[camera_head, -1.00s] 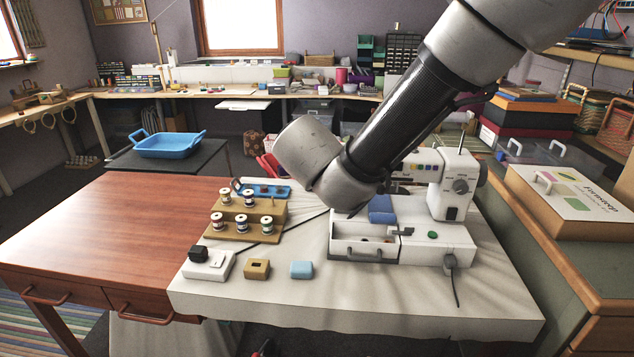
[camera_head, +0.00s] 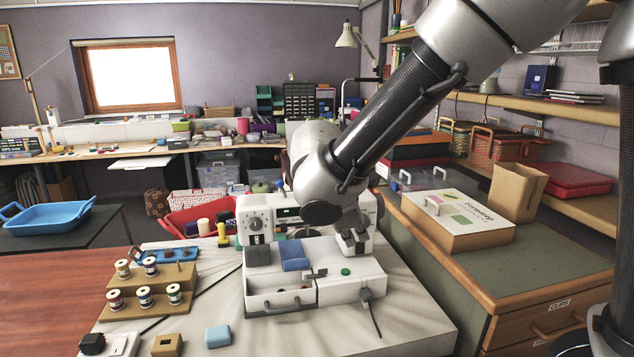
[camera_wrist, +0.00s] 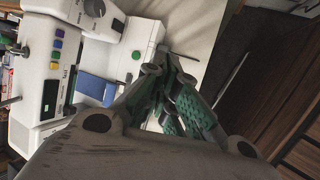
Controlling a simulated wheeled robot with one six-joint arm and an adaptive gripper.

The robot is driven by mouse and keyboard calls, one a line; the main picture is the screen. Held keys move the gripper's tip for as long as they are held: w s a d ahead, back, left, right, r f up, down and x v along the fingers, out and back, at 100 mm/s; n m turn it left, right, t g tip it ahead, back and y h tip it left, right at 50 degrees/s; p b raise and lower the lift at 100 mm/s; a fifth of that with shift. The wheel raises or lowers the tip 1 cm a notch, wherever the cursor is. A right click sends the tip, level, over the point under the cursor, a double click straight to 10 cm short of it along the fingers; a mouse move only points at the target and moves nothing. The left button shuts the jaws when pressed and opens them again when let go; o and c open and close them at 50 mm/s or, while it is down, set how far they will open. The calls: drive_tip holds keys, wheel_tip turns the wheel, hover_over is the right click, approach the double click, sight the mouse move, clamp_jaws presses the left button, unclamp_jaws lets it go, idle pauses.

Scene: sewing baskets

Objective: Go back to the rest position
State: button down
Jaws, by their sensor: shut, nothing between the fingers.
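My gripper (camera_head: 354,242) hangs over the right part of the white sewing machine (camera_head: 318,220), at the end of my arm. In the wrist view my gripper (camera_wrist: 172,82) shows its green-padded fingers closed together with nothing between them. The sewing machine also fills the left of the wrist view (camera_wrist: 62,55), with its coloured buttons and a blue cloth (camera_wrist: 97,88) beside the fingers. In the head view my arm and wrist hide part of the machine.
Thread spools stand on a tan stepped rack (camera_head: 150,290). The machine's drawer (camera_head: 280,302) is open in front. A boxed kit (camera_head: 455,219) and a paper bag (camera_head: 517,192) stand on the right cabinet. A red basket (camera_head: 200,215) is behind the machine. The wooden tabletop (camera_head: 50,305) is clear.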

drive_tip(key=s+d+r+m+y, duration=0.1)
drive_tip(key=s+d+r+m, duration=0.1)
drive_tip(key=s+d+m, duration=0.4)
drive_tip(key=s+d+r+m+y, duration=0.1)
drive_tip(key=s+d+r+m, duration=0.2)
drive_tip(key=d, duration=1)
drive_tip(key=s+d+r+m+g+y, duration=0.1)
drive_tip(key=s+d+r+m, duration=0.2)
drive_tip(key=s+d+m, duration=0.5)
drive_tip(key=d+m, duration=0.2)
drive_tip(key=shift+s+r+m+y, duration=0.15)
drive_tip(key=shift+s+m+y, duration=0.15)
drive_tip(key=shift+m+y, duration=0.1)
